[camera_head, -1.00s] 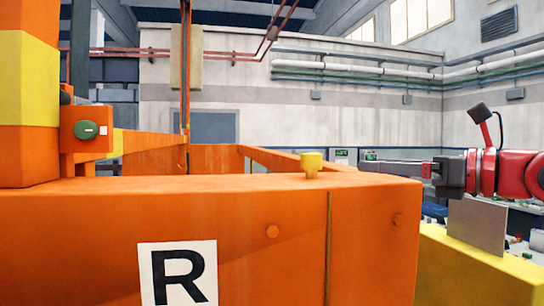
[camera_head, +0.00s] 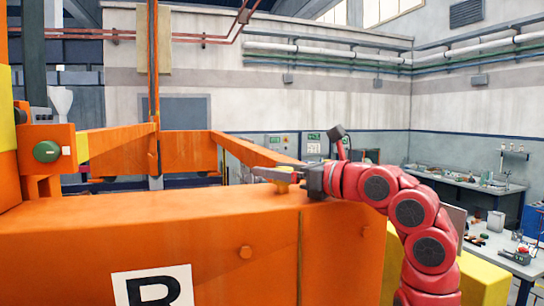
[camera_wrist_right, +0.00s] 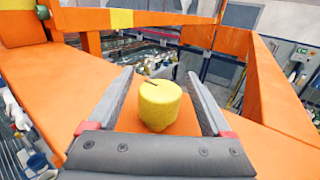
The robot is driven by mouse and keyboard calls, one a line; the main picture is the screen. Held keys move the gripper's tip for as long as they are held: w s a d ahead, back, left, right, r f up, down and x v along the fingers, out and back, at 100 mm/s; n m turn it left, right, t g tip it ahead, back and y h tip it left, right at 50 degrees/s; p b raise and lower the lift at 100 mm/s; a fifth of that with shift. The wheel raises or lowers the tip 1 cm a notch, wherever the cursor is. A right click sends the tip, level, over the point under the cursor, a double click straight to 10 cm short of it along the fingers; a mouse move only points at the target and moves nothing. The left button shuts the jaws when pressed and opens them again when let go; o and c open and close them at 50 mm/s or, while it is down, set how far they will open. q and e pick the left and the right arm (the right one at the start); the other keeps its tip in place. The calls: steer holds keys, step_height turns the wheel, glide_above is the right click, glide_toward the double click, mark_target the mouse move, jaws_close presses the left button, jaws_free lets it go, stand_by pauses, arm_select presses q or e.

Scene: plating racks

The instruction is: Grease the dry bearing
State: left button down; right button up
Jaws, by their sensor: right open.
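A short yellow cylinder (camera_head: 284,188) stands on top of the orange beam (camera_head: 150,212) near its right end. In the right wrist view the cylinder (camera_wrist_right: 160,106) is upright between my right gripper's fingers, with a gap on each side. My right gripper (camera_head: 268,173) is open and reaches over the beam from the right. Its fingertips (camera_wrist_right: 160,73) extend past the cylinder. An orange block with a round green disc (camera_head: 47,151) is at the left; the disc shows at the top left of the wrist view (camera_wrist_right: 42,12). I cannot tell which part is the dry bearing. My left gripper is out of view.
A black R label (camera_head: 152,287) is on the beam's front face. Orange rails (camera_head: 255,158) run behind the beam. A yellow block (camera_head: 465,272) is behind my right arm. Benches with small items (camera_head: 470,185) stand at the right. The beam's top is clear left of the cylinder.

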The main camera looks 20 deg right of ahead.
steer(key=shift+w+a+f, duration=0.1)
steer(key=shift+w+a, duration=0.35)
steer(key=shift+w, duration=0.15)
